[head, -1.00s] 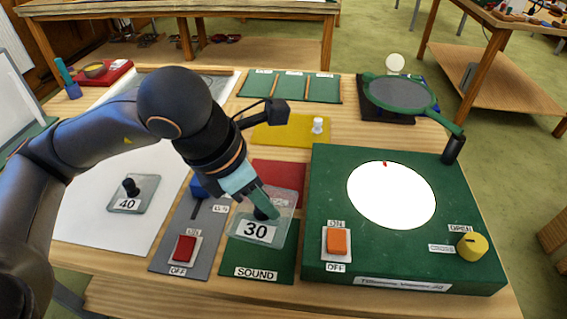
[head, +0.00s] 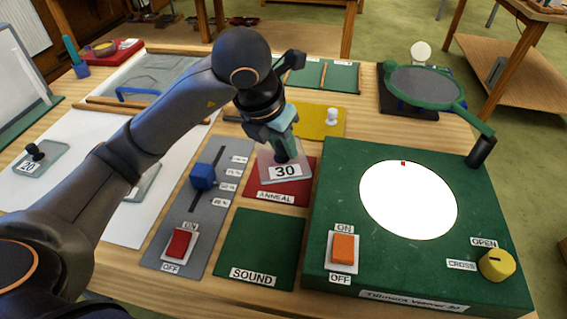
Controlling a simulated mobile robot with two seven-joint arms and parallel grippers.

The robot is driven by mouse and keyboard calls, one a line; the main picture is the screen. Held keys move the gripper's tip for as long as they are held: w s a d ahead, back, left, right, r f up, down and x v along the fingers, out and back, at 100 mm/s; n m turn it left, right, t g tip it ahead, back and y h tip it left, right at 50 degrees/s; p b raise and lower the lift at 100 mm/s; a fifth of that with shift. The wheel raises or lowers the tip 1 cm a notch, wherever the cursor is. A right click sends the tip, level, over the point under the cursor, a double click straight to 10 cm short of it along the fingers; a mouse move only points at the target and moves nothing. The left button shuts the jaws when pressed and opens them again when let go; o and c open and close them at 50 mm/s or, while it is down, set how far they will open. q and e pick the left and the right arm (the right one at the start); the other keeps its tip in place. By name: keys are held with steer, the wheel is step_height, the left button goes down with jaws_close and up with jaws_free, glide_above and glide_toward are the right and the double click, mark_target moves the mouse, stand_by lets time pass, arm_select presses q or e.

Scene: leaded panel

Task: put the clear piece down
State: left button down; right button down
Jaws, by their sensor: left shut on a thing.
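The clear piece (head: 285,172), a square glass plate with a black knob and a "30" label, is in my left gripper (head: 286,150). The gripper is shut on its knob. The plate is over the red mat marked ANNEAL (head: 302,190), covering part of it; I cannot tell whether it touches the mat. The green mat marked SOUND (head: 258,240) is bare. Another clear plate with a black knob (head: 40,165) lies at far left on the white sheet. A further clear plate (head: 146,184) is partly hidden behind my arm. My right gripper is not in view.
A grey slider panel (head: 216,225) with a blue knob and red switch lies left of the mats. The green box with a lit white disc (head: 330,200) stands close on the right. A yellow mat (head: 328,126) with a white knob lies behind. A green-rimmed lens (head: 425,85) stands back right.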

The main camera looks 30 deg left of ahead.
mark_target(283, 159)
arm_select(q)
steer(key=w+f, duration=0.1)
steer(key=w+a+f, duration=0.1)
steer(key=shift+f, duration=0.4)
steer(key=shift+w+a+f, duration=0.1)
steer(key=shift+w+f, duration=0.25)
steer(key=shift+f, duration=0.15)
steer(key=x, duration=0.3)
steer(key=shift+s+a+f, duration=0.2)
steer(key=shift+s+f, duration=0.05)
steer(key=shift+f, duration=0.15)
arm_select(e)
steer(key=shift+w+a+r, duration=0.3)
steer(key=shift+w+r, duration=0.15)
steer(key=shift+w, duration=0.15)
arm_select(q)
steer(key=shift+f, duration=0.2)
steer(key=c, duration=1)
jaws_free()
steer(key=o, duration=0.4)
steer(key=shift+c, duration=0.2)
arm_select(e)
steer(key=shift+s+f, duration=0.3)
arm_select(q)
steer(key=shift+r, duration=0.2)
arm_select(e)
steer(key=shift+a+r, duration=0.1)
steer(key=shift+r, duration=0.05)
